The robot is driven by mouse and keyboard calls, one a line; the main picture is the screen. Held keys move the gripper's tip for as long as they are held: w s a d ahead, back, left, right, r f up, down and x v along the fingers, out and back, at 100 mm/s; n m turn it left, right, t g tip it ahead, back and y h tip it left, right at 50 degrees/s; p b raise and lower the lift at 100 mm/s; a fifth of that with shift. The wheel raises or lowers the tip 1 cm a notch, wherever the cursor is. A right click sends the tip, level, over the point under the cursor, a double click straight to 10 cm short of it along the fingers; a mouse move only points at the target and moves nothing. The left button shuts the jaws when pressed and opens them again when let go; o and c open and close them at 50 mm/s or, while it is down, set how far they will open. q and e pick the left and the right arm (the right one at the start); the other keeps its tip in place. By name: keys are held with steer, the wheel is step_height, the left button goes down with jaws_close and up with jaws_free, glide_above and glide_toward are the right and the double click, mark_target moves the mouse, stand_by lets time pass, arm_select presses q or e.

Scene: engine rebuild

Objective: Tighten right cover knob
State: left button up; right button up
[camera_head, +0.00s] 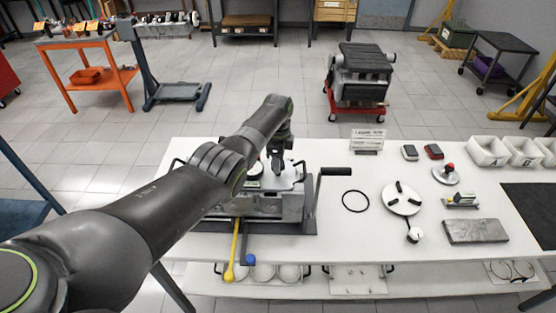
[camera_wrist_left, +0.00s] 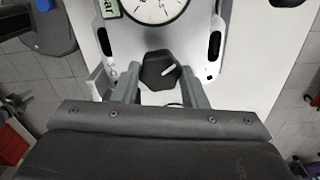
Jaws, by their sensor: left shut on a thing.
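My left gripper (camera_wrist_left: 160,88) is shut on a dark, many-sided knob (camera_wrist_left: 157,70) with a white pointer mark, in the left wrist view. The knob sits at the near end of a pale cover plate (camera_wrist_left: 195,82), beside a round white dial (camera_wrist_left: 155,6). In the head view my left arm reaches over the fixture (camera_head: 265,207) on the table, and the gripper (camera_head: 277,165) points down at the cover plate. The arm and gripper largely hide the knob there. My right gripper is not in view.
A crank handle (camera_head: 334,171) stands at the fixture's right. Yellow-tipped (camera_head: 230,275) and blue-tipped (camera_head: 250,259) levers project in front. A black ring (camera_head: 355,201), a white disc (camera_head: 402,198), a grey block (camera_head: 475,231) and white bins (camera_head: 488,152) lie farther right.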

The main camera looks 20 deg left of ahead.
arm_select(q)
steer(key=m, duration=0.7)
steer(key=shift+r, duration=0.1)
stand_by(0.6)
steer(key=o, duration=1)
steer(key=shift+r, duration=0.45)
step_height(320, 180, up, 16)
steer(key=shift+r+b, duration=0.25)
steer(key=shift+b, duration=0.75)
steer(key=shift+f, duration=0.1)
